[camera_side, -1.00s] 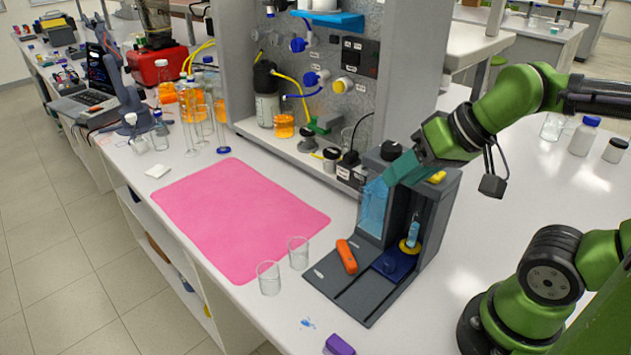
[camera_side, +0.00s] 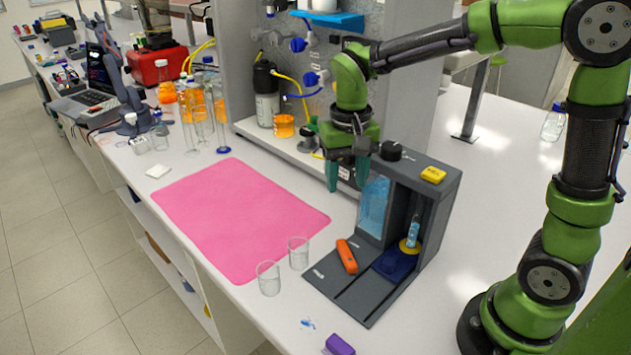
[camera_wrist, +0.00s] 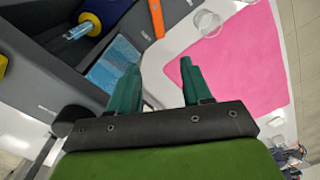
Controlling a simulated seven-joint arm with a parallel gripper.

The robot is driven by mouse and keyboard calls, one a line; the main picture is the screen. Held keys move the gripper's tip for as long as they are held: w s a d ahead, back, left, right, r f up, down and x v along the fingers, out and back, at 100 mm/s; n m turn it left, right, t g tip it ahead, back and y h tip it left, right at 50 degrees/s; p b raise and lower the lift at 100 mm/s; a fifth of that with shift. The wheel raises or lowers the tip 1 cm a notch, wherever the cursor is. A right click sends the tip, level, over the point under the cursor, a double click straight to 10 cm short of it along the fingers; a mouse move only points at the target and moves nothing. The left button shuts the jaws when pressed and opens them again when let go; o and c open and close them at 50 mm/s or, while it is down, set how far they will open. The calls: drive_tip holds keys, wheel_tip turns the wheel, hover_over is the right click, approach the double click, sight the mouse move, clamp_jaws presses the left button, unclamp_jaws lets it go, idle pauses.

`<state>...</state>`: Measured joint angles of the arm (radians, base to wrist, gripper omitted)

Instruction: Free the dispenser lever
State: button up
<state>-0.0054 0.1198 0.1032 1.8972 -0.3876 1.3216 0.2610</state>
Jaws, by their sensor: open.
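The dark grey dispenser (camera_side: 438,205) stands on the bench, with a clear blue tank (camera_side: 373,207) at its left. A blue part with a yellow ring (camera_side: 410,246) sits in its bay, also in the wrist view (camera_wrist: 103,12). An orange piece (camera_side: 346,256) lies on its flat base, partly seen in the wrist view (camera_wrist: 156,18). I cannot tell which part is the lever. My gripper (camera_side: 348,180) points down, open, just left of and behind the tank. In the wrist view its teal fingers (camera_wrist: 160,75) are apart with nothing between them.
A pink mat (camera_side: 240,215) lies left of the dispenser. Two glass beakers (camera_side: 269,279) (camera_side: 299,254) stand by the dispenser base. A yellow block (camera_side: 433,174) and a black knob (camera_side: 391,150) are on its top. A rig panel (camera_side: 340,60) rises behind.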

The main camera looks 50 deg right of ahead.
sight(343, 244)
wheel_tip(343, 244, down, 17)
drive_tip(key=shift+s+r, duration=0.1)
idle(0.3)
drive_tip(key=shift+c, duration=0.3)
clamp_jaws()
